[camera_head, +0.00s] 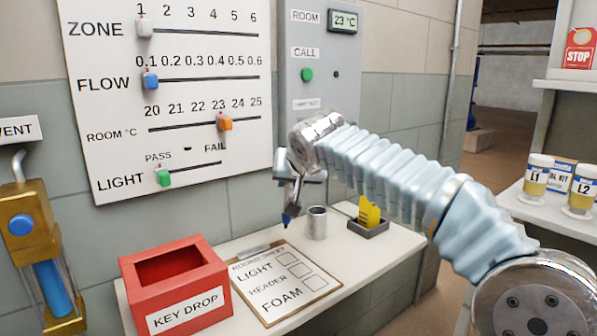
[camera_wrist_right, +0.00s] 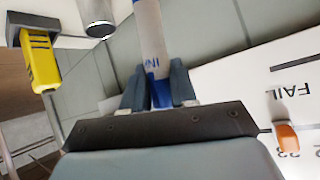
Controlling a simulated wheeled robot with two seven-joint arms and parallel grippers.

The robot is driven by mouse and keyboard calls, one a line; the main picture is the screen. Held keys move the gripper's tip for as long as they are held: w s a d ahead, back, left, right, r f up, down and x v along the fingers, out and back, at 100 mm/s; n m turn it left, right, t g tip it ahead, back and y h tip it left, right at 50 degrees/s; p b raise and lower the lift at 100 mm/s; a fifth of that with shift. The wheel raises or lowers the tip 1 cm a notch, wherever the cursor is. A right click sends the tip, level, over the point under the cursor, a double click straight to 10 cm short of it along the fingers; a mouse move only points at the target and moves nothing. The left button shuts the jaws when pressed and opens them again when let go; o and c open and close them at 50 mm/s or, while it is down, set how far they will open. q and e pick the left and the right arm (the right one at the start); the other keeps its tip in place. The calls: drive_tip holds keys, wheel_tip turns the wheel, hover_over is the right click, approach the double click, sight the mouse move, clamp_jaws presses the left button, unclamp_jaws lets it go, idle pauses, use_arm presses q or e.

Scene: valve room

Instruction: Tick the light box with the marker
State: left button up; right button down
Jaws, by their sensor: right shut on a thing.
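The clipboard (camera_head: 272,310) lies on the shelf, its sheet listing LIGHT, HEADER and FOAM, each with a box. The light box (camera_head: 286,259) is the uppermost one and looks blank. My right gripper (camera_head: 290,193) is shut on the marker (camera_wrist_right: 151,45), which is white with blue in the right wrist view. In the head view the marker's blue end (camera_head: 286,218) points down, above and apart from the sheet's far side. The fingers hide part of the marker. My left gripper is not in view.
A red KEY DROP box (camera_head: 190,318) stands left of the clipboard. A grey metal cup (camera_head: 317,223) and a yellow object in a dark tray (camera_head: 371,228) stand to its right. The slider panel (camera_head: 100,100) and call panel (camera_head: 330,75) are on the wall behind.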

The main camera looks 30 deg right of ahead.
wheel_tip(320, 180, down, 5)
drive_tip(key=shift+b, duration=0.45)
drive_tip(key=shift+f+b, duration=0.35)
drive_tip(key=shift+f, duration=0.35)
drive_tip(key=shift+f+b, duration=0.65)
drive_tip(key=shift+b, duration=0.05)
idle(0.5)
drive_tip(key=shift+s+d, duration=0.15)
drive_tip(key=shift+s, duration=0.05)
drive_tip(key=shift+s+d+f, duration=0.1)
drive_tip(key=shift+s+d, duration=0.1)
drive_tip(key=shift+d, duration=0.05)
drive_tip(key=shift+w+a, duration=0.1)
drive_tip(key=shift+w+a+b, duration=0.35)
drive_tip(key=shift+w+a, duration=0.35)
drive_tip(key=shift+a, duration=0.1)
drive_tip(key=shift+d, duration=0.1)
